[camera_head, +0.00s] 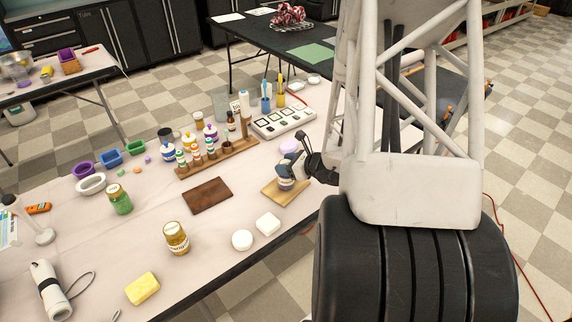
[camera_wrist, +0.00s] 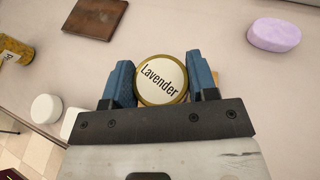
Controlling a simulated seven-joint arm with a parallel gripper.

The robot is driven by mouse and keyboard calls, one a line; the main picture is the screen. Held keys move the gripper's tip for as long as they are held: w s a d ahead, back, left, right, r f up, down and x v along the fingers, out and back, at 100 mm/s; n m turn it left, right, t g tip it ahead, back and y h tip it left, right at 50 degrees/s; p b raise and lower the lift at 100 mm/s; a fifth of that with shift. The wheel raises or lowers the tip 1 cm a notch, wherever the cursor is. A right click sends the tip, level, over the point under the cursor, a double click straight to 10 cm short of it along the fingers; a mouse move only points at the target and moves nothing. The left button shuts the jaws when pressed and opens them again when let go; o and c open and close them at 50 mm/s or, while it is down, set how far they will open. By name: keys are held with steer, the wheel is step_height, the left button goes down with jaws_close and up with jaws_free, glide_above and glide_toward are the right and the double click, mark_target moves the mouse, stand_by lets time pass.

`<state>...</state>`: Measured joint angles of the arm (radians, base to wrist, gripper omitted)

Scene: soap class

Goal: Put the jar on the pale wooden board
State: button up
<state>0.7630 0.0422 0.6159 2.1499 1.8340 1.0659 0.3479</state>
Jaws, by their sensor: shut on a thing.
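A jar with a gold-rimmed white lid reading "Lavender" (camera_wrist: 160,80) is between the blue fingers of my gripper (camera_wrist: 161,74) in the wrist view. The lid faces the camera and the jar looks upright. In the head view the jar (camera_head: 286,184) is at the pale wooden board (camera_head: 291,200), with my gripper (camera_head: 287,170) shut around its upper part. The jar's base lies within the board's outline. I cannot tell if it touches the board or hangs just above. In the wrist view the jar and gripper hide most of the board.
A white round soap (camera_head: 242,240) and a white square soap (camera_head: 268,223) lie in front of the board. A lilac soap (camera_head: 289,146) is behind it. A dark wooden board (camera_head: 207,195) lies left. An amber jar (camera_head: 176,238) and a green jar (camera_head: 119,199) stand further left.

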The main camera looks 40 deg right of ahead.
steer(key=shift+f, duration=0.15)
steer(key=o, duration=1.1)
steer(key=shift+v, duration=6.05)
steer(key=shift+d, duration=0.1)
steer(key=shift+w+r, duration=0.1)
steer(key=shift+r, duration=0.1)
